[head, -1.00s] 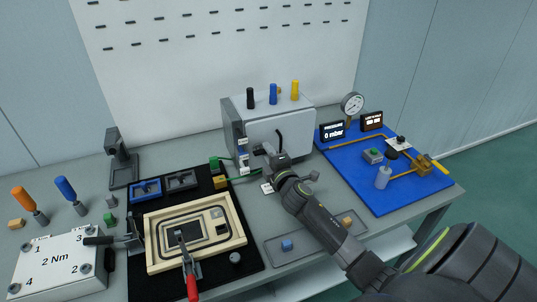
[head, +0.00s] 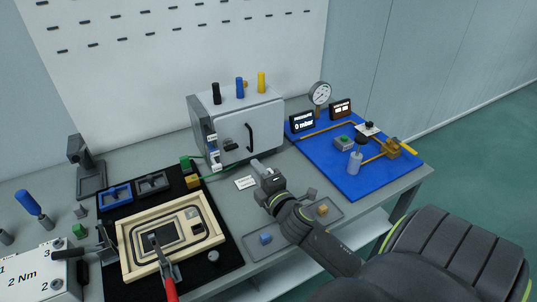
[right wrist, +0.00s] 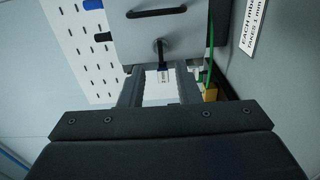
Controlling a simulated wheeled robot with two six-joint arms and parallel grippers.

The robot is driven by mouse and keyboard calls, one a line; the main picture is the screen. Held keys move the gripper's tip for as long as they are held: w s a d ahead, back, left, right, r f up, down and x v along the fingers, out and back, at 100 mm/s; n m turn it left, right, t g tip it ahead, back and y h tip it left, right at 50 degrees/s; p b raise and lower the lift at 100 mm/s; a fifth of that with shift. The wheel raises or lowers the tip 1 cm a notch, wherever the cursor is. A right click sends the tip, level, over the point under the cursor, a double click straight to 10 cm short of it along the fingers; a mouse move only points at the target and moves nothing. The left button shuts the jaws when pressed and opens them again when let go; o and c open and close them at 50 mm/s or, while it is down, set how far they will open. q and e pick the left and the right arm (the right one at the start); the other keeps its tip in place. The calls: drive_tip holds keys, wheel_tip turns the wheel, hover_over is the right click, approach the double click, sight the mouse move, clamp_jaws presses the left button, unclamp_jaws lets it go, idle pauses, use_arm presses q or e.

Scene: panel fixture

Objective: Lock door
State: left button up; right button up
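The grey cabinet (head: 205,105) stands at the back middle of the bench. Its door (head: 262,124) looks closed, with a black bar handle (head: 250,137). A dark latch knob (head: 229,145) sits at the door's left edge. My right gripper (head: 257,167) is in front of the cabinet, low and apart from the door. In the right wrist view my right gripper (right wrist: 160,90) is open, its fingers spread with nothing held. A round knob with a dark lever (right wrist: 161,50) shows beyond and between the fingers. My left gripper is not in view.
A white card (head: 245,183) lies before the cabinet. Green (head: 186,162) and yellow (head: 192,181) blocks stand left of it. A blue board (head: 350,185) with a gauge (head: 320,94) is to the right. A wooden frame (head: 130,250) and grey tray (head: 265,254) are in front.

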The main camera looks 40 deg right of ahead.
drive_tip(key=v, duration=0.5)
drive_tip(key=shift+s+b, duration=0.35)
drive_tip(key=shift+s, duration=0.05)
